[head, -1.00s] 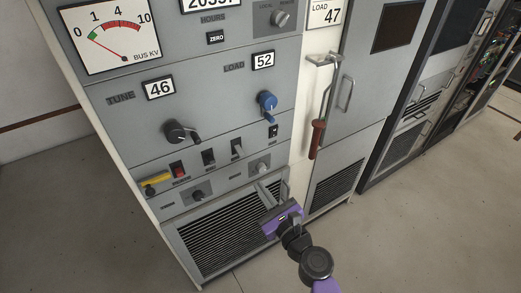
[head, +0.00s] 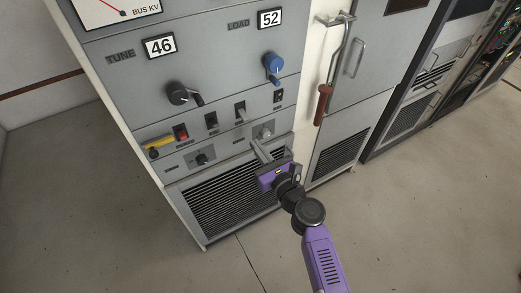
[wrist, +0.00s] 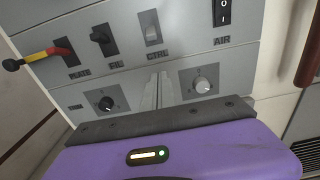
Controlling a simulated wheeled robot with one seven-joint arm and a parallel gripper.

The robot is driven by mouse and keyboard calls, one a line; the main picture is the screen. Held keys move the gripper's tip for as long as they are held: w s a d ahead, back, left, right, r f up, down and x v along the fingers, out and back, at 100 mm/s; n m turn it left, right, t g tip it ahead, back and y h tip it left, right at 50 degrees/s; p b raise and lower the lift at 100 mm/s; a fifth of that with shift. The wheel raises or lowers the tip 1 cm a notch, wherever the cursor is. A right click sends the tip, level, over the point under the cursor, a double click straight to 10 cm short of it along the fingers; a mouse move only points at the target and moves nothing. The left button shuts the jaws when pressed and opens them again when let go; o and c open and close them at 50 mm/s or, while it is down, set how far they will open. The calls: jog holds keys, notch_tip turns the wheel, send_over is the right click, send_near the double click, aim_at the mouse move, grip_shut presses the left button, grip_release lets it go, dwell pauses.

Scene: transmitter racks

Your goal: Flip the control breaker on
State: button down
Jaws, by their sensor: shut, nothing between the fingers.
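The control breaker, marked CTRL, (wrist: 152,30) is a light grey lever in the upper middle of the wrist view; in the head view it is the grey-levered switch (head: 240,109) right of the FIL breaker. Its lever appears to hang toward the lower end of its slot. My gripper (head: 254,140) is shut and empty, its fingers pointing at the panel. In the wrist view the fingertips (wrist: 158,78) are below the CTRL label, between two small knobs, apart from the breaker. Whether they touch the panel I cannot tell.
The AIR rocker (wrist: 222,13) is to the right. A dark knob (wrist: 106,104) and pale knob (wrist: 202,86) flank the fingers. A red-handled lever (head: 322,104) hangs farther right.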

aim_at(242, 127)
jog(key=b+x, duration=0.1)
jog(key=x, duration=0.5)
jog(key=shift+w+a+f+b, duration=0.1)
jog(key=shift+w+a+b, duration=0.15)
jog(key=shift+w+b, duration=0.1)
jog(key=shift+s+d+r+p, duration=0.15)
jog(key=shift+s+r+p, duration=0.1)
jog(key=shift+r+p, duration=0.45)
jog(key=shift+s+d+r+p, duration=0.15)
jog(key=shift+s+r+p, duration=0.1)
jog(key=shift+r+p, duration=0.45)
jog(key=shift+s+d+r+p, duration=0.2)
jog(key=shift+s+r+p, duration=0.1)
jog(key=shift+r+p, duration=0.35)
